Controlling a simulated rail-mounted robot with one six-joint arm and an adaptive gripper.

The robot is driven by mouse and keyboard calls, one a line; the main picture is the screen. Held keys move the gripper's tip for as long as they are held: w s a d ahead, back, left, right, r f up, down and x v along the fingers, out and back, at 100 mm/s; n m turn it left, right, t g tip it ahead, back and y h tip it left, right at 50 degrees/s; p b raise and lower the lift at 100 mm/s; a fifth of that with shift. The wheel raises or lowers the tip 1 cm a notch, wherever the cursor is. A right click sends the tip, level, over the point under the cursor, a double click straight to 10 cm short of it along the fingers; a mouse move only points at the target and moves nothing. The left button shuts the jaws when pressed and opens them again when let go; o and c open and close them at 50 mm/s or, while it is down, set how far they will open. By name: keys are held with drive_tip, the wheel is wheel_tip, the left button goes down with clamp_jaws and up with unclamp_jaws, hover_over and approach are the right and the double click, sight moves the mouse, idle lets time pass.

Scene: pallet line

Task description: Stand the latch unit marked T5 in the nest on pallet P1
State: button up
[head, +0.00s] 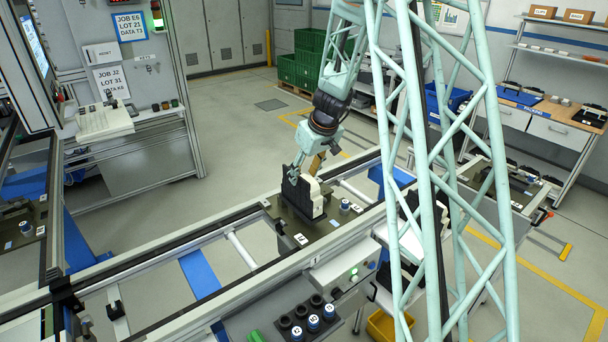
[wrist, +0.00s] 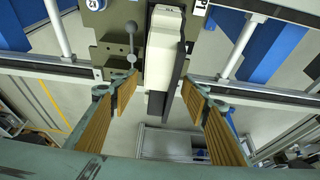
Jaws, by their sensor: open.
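A latch unit with a white block and black body (head: 311,197) stands upright on a dark olive pallet (head: 322,229) on the line. I cannot read its mark here. In the wrist view the unit's white top (wrist: 165,45) and black edge show at upper centre, beside a ball-topped lever on the olive plate (wrist: 112,28). My gripper (head: 306,168) is right at the top of the unit in the head view. In the wrist view my gripper (wrist: 158,92) is open, its tan-padded fingers on either side of the unit's near end, with gaps visible. The nest under the unit is hidden.
A blue-and-white cup (head: 345,205) stands on the same pallet. A dark holder with several cups (head: 313,322) is at the front. Another pallet (head: 22,236) sits at far left. Rails (head: 215,231) border the line. Green crates (head: 310,60) stand behind.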

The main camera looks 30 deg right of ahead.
drive_tip(key=shift+r, duration=0.1)
drive_tip(key=shift+s+a+r, duration=0.15)
drive_tip(key=shift+a+r, duration=0.2)
drive_tip(key=shift+r, duration=0.1)
drive_tip(key=s+a+r, duration=1.9)
drive_tip(key=s+r, duration=0.2)
drive_tip(key=r, duration=0.2)
drive_tip(key=s+a+r, duration=0.2)
drive_tip(key=s, duration=1.3)
drive_tip(key=s+a+r+m, duration=0.1)
drive_tip(key=s+a+r, duration=0.1)
drive_tip(key=s, duration=1.4)
drive_tip(key=shift+a+r+h, duration=0.15)
drive_tip(key=shift+a+h, duration=0.15)
drive_tip(key=shift+a, duration=0.15)
drive_tip(key=shift+s+d, duration=0.1)
